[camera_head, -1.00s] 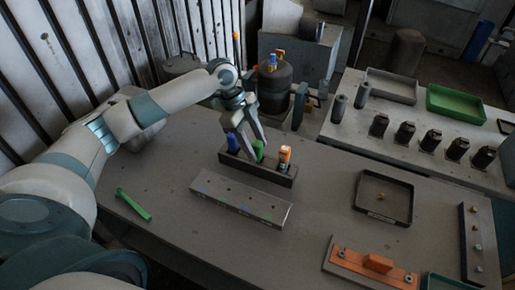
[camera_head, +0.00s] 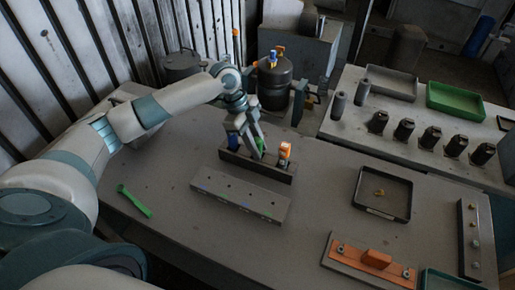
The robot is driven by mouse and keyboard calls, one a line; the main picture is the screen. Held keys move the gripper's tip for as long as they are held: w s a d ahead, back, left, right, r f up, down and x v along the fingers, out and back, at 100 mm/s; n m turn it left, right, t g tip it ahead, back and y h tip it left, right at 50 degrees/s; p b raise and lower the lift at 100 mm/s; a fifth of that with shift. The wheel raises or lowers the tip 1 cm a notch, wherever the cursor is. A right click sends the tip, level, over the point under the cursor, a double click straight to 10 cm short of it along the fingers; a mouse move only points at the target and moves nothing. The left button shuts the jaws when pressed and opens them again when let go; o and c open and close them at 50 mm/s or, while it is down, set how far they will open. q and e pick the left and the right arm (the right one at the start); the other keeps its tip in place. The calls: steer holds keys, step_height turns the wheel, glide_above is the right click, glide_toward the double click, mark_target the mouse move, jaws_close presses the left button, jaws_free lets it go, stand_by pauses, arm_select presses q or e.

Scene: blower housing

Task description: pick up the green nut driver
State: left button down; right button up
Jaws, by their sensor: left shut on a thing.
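The green nut driver (camera_head: 261,145) stands in a dark rack (camera_head: 258,168), with only its green handle showing. My left gripper (camera_head: 257,152) is over the rack, shut on that handle; its fingers hide part of it. A blue-handled driver (camera_head: 233,141) stands at the left of the rack, close to the fingers. An orange-handled driver (camera_head: 285,151) stands at the right end. My right gripper is not in view.
A grey block with holes (camera_head: 240,198) lies in front of the rack. A green tool (camera_head: 134,201) lies on the table at left. A black tray (camera_head: 382,204) and an orange part on a plate (camera_head: 372,262) are at right. The table between block and tray is clear.

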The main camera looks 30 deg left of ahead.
arm_select(q)
steer(key=shift+r, duration=0.45)
step_height(320, 180, up, 8)
steer(key=b, duration=0.3)
steer(key=shift+r, duration=0.6)
steer(key=c, duration=2.5)
jaws_free()
steer(key=shift+d, duration=0.15)
jaws_close()
